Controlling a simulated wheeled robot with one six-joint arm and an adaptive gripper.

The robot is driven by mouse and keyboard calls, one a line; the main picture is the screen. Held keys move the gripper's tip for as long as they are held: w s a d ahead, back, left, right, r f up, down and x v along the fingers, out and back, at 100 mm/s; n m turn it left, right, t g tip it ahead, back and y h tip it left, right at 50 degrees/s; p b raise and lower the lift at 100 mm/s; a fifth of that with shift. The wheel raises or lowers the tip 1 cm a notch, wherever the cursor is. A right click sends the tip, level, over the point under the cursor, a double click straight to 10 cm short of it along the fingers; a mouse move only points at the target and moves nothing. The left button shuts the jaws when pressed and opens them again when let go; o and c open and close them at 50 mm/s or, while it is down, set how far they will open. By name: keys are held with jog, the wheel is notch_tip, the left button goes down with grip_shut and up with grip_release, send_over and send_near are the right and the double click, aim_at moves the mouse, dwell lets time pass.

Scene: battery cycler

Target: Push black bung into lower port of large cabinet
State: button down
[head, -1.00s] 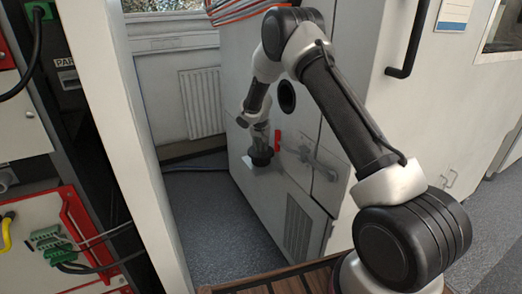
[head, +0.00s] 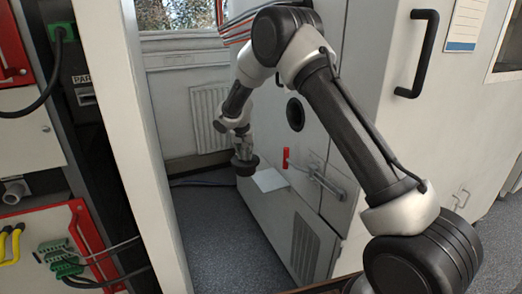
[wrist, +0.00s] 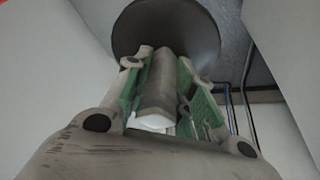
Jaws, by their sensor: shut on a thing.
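My gripper (head: 243,150) is shut on the black bung (head: 246,166) and holds it in the air, wide face down, at the left of the large cabinet (head: 335,215). In the wrist view the bung (wrist: 165,28) shows as a dark round disc beyond the fingertips. A dark round port (head: 295,114) is in the cabinet's side face, up and to the right of the bung, apart from it. I see no other port; my arm covers part of that face.
A small white ledge (head: 270,180) juts from the cabinet just right of the bung. A red handle (head: 286,157) and a grey lever (head: 328,184) stick out nearby. A radiator (head: 209,117) stands behind.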

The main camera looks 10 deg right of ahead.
jog(key=s+a, duration=0.2)
jog(key=a, duration=0.6)
jog(key=r, duration=0.5)
jog(key=shift+w+a+r, duration=0.1)
jog(key=shift+w+a, duration=0.1)
jog(key=shift+a, duration=0.15)
